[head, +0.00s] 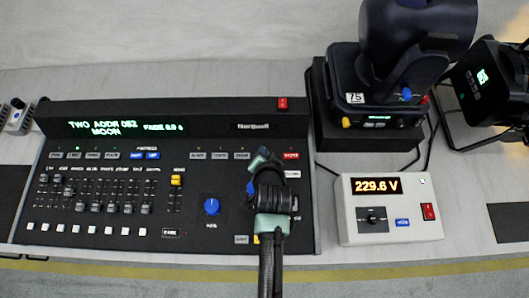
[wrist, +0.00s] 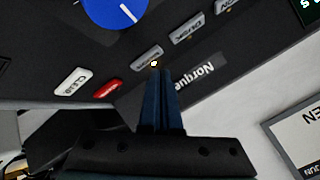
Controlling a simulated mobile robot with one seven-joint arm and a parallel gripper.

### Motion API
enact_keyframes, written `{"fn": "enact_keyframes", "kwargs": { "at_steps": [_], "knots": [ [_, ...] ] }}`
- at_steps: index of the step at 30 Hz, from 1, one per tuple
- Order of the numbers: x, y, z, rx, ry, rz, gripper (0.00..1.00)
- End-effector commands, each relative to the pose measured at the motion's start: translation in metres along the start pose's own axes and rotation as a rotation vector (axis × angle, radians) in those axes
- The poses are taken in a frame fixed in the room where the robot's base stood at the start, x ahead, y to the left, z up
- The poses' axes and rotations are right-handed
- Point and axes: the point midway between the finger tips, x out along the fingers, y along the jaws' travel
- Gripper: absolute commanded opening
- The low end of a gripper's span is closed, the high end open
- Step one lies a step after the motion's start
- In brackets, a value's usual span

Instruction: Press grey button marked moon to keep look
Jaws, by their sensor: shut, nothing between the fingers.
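My gripper (head: 264,158) is shut and empty over the right part of the black lighting console (head: 215,133). In the wrist view its fingertips (wrist: 158,72) point at the lower edge of a grey button (wrist: 147,57), between a red button (wrist: 107,89) and another grey button (wrist: 185,33). I cannot tell whether the fingertips touch the button. Its label is too blurred to read surely. A small bright spot (wrist: 154,63) shows by the fingertips. In the head view the grey button row (head: 220,155) lies left of my gripper. The console display (head: 120,127) reads "MOON" and "TWO ADDR 052".
A blue knob (head: 212,206) and several faders (head: 96,205) lie left of my gripper. A white box (head: 388,232) reading "229.6 V" stands to the right. Behind it are a moving-head lamp (head: 405,70) and a black par can (head: 490,90) with cables on the table.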

Motion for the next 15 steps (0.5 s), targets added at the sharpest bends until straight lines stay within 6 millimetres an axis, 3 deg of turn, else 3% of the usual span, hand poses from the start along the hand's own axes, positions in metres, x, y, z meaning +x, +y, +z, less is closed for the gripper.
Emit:
{"fn": "enact_keyframes", "kwargs": {
  "at_steps": [15],
  "knots": [
    [-0.033,-0.024,-0.024,0.000,0.001,0.000,0.00]
  ]
}}
